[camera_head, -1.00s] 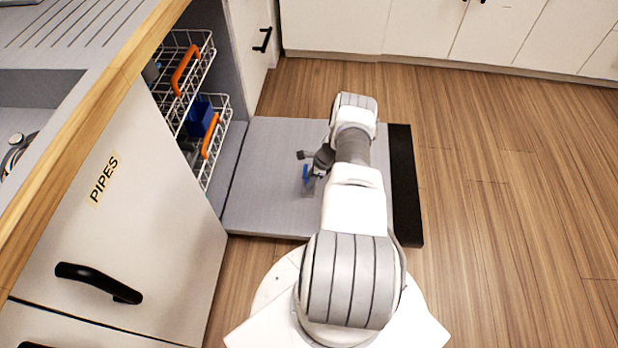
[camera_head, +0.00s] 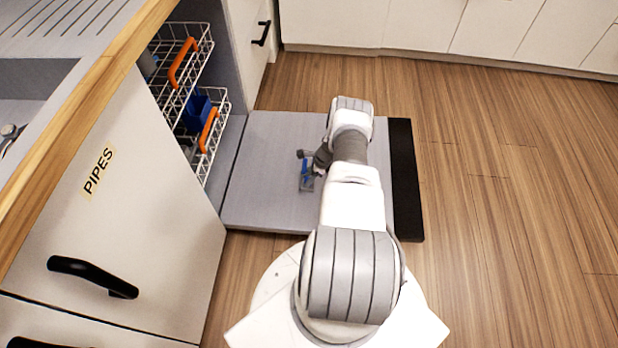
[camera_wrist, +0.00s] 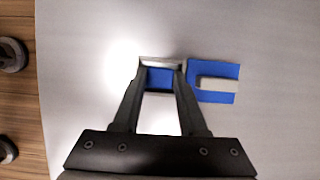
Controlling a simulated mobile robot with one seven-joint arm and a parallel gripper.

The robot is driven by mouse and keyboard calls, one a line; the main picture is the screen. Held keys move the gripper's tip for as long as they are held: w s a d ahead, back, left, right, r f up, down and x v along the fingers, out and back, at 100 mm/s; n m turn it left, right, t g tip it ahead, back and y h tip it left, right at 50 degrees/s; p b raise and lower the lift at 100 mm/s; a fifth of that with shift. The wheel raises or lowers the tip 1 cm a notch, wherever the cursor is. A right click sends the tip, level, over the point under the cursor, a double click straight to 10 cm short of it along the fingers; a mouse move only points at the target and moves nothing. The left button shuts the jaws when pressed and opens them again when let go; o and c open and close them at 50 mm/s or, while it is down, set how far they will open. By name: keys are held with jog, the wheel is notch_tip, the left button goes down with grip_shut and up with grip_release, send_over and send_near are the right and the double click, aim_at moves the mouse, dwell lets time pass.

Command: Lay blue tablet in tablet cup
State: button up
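The blue tablet (camera_wrist: 159,78) is a small blue block filling the gap between the fingertips of my gripper (camera_wrist: 159,72) in the wrist view. My gripper appears shut on it. The tablet cup is a grey-rimmed recess (camera_wrist: 160,62) around and just beyond the fingertips, on the lowered dishwasher door. A blue U-shaped piece (camera_wrist: 213,67) with a grey middle lies flat just right of the cup. The tablet is over or within the recess; its height above the cup floor cannot be told. In the head view my gripper (camera_head: 311,167) is low over the door, partly hidden by my arm.
The grey door (camera_head: 265,185) lies open and is otherwise bare. White wire racks with orange handles (camera_head: 208,130) are at its left, the lower one holding a dark blue item (camera_head: 196,110). A cabinet labelled PIPES (camera_head: 125,225) stands front left. Wooden floor is free at the right.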

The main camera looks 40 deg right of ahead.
jog(key=p+v, duration=0.6)
jog(key=v, duration=1.1)
jog(key=shift+d+r+p, duration=0.15)
jog(key=shift+p, duration=0.2)
jog(key=shift+s, duration=0.1)
